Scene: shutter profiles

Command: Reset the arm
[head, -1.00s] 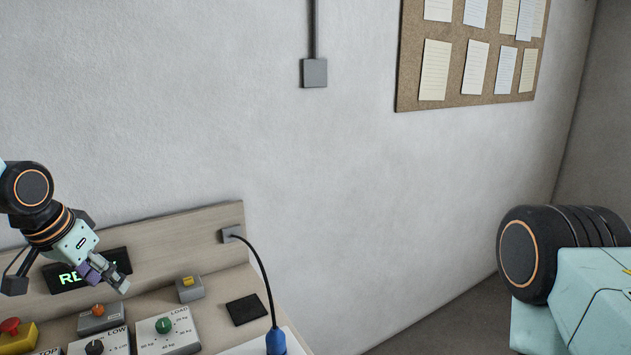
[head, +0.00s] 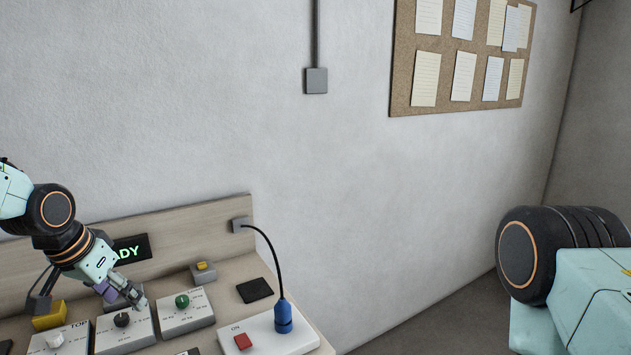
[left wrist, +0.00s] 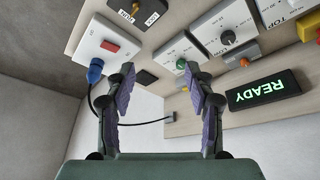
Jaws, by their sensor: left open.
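My left arm comes in from the left in the head view. Its gripper (head: 137,300) is above the control panel, close to a box with a black knob (head: 121,320). In the left wrist view the gripper (left wrist: 160,76) has its two purple-padded fingers apart with nothing between them. Whether the fingertips touch the box cannot be told. My right gripper is out of view; only a dark joint and pale link of mine show at the right.
A display reading READY (left wrist: 263,89) stands at the panel's back, partly covered by my arm in the head view. A green knob (head: 182,301), a red button (head: 243,341) and a blue plug (head: 284,318) with a black cable lie to the right. A corkboard (head: 401,80) hangs on the wall.

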